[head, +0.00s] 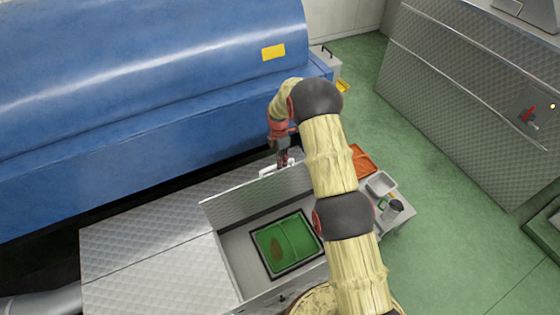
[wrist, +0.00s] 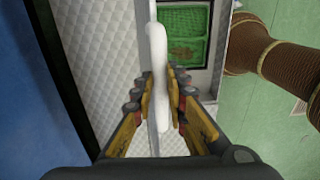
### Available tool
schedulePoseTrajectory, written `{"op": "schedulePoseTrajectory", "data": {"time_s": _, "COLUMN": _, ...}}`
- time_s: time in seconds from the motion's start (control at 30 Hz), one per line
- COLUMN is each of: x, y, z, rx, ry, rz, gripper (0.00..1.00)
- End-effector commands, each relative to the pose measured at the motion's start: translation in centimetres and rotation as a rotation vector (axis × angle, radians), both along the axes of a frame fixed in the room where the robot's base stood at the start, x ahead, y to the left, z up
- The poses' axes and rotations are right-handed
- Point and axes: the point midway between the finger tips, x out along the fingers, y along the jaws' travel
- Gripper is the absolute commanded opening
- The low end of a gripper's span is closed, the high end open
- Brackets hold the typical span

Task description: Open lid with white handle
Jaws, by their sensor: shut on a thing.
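The lid (head: 255,200) is a patterned metal panel raised on edge over an open box in the head view; it also shows in the wrist view (wrist: 110,40). Its white handle (wrist: 154,45) runs lengthwise between my fingers in the wrist view, and a bit of it (head: 266,172) shows beside my gripper in the head view. My gripper (wrist: 160,98) is shut on the white handle. In the head view my gripper (head: 284,160) is at the lid's top edge, partly hidden by my arm. Inside the open box lies a green tray (head: 262,238) with a dark-rimmed surround.
A large blue machine (head: 150,100) stands close behind the lid. An orange tray (head: 362,160), a grey tray (head: 380,184) and a dark cup (head: 392,210) sit at the right. A metal-clad cabinet (head: 460,90) is farther right, with open green floor (head: 440,200) before it.

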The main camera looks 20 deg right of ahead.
Motion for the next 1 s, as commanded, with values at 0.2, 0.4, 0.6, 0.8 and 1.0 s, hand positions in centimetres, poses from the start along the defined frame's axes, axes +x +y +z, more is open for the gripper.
{"op": "schedulePoseTrajectory", "data": {"time_s": 0.2, "x": -3.2, "y": -0.7, "z": -0.8, "rx": 0.000, "ry": 0.006, "rz": -0.001, "gripper": 0.00}}
{"op": "schedulePoseTrajectory", "data": {"time_s": 0.4, "x": -5.9, "y": -1.3, "z": -1.4, "rx": 0.000, "ry": 0.007, "rz": -0.001, "gripper": 0.00}}
{"op": "schedulePoseTrajectory", "data": {"time_s": 0.6, "x": -7.1, "y": -1.4, "z": -1.6, "rx": -0.001, "ry": 0.006, "rz": 0.000, "gripper": 0.00}}
{"op": "schedulePoseTrajectory", "data": {"time_s": 0.8, "x": -7.1, "y": -1.4, "z": -1.6, "rx": -0.001, "ry": 0.005, "rz": 0.000, "gripper": 0.00}}
{"op": "schedulePoseTrajectory", "data": {"time_s": 1.0, "x": -7.0, "y": -1.4, "z": -1.6, "rx": -0.001, "ry": 0.005, "rz": 0.000, "gripper": 0.21}}
